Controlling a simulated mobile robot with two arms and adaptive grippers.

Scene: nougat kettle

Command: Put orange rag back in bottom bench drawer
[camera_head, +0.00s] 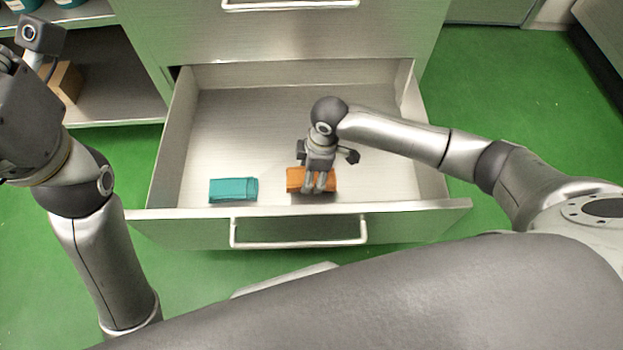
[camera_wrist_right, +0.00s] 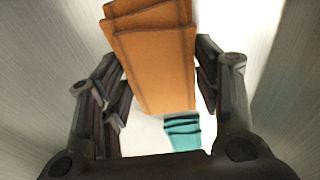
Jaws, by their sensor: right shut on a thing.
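The orange rag (camera_head: 297,178) is a folded cloth inside the open bottom drawer (camera_head: 235,110), near its front wall. My right gripper (camera_head: 318,187) reaches down into the drawer and is shut on the rag. In the right wrist view the rag (camera_wrist_right: 160,65) lies between the two fingers of my right gripper (camera_wrist_right: 158,85). A dark shadow shows under the rag; I cannot tell whether it touches the drawer floor. My left arm stands at the left of the head view, with its fingers out of sight.
A folded teal cloth (camera_head: 233,190) lies on the drawer floor left of the rag; it also shows in the right wrist view (camera_wrist_right: 183,133). The closed drawer above (camera_head: 285,35) has a bar handle. An open shelf (camera_head: 115,85) with a brown box (camera_head: 66,82) is at the left.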

